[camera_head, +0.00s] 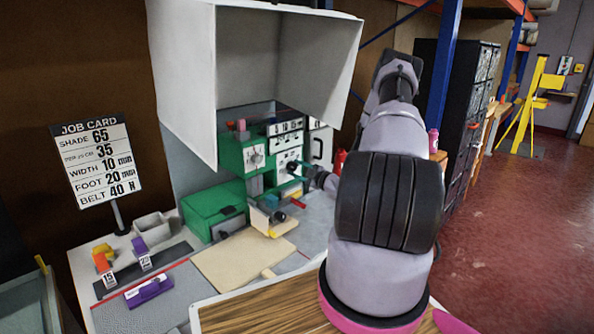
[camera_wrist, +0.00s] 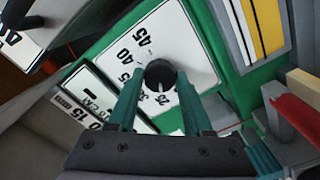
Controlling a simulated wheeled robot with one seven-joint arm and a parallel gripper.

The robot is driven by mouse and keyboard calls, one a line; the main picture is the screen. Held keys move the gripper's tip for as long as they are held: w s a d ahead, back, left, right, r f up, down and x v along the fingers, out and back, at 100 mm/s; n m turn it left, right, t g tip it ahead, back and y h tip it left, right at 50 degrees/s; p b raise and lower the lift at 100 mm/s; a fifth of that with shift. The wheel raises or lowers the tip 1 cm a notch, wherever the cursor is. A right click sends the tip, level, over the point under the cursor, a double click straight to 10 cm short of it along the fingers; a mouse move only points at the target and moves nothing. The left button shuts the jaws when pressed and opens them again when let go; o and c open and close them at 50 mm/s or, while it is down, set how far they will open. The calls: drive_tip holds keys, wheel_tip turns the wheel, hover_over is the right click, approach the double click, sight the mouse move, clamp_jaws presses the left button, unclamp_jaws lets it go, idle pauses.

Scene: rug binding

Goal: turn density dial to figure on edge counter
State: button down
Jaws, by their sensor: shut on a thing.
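In the wrist view the density dial is a dark round knob (camera_wrist: 160,73) on a white plate (camera_wrist: 188,42) with figures around it. 45 and 40 read clearly; lower figures lie partly behind the knob and fingers. A pale mark shows at the knob's lower edge, but I cannot tell which figure it meets. My gripper (camera_wrist: 159,84) is shut on the knob, one teal finger on each side. In the head view my gripper (camera_head: 294,169) is at the front of the green machine (camera_head: 230,155). I cannot pick out the edge counter with certainty.
The job card (camera_head: 97,160) stands at the left and reads shade 65, per 25 cm 35, width 10 mm, foot 20 mm, belt 40 N. A white hood (camera_head: 190,75) overhangs the machine. A green box (camera_head: 212,207) and a tan board (camera_head: 243,262) lie in front.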

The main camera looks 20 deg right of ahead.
drive_tip(key=shift+f, duration=0.1)
drive_tip(key=shift+c, duration=1.6)
unclamp_jaws()
drive_tip(key=shift+s+d, duration=0.1)
drive_tip(key=v, duration=1)
drive_tip(key=shift+s, duration=0.35)
drive_tip(key=shift+d, duration=0.1)
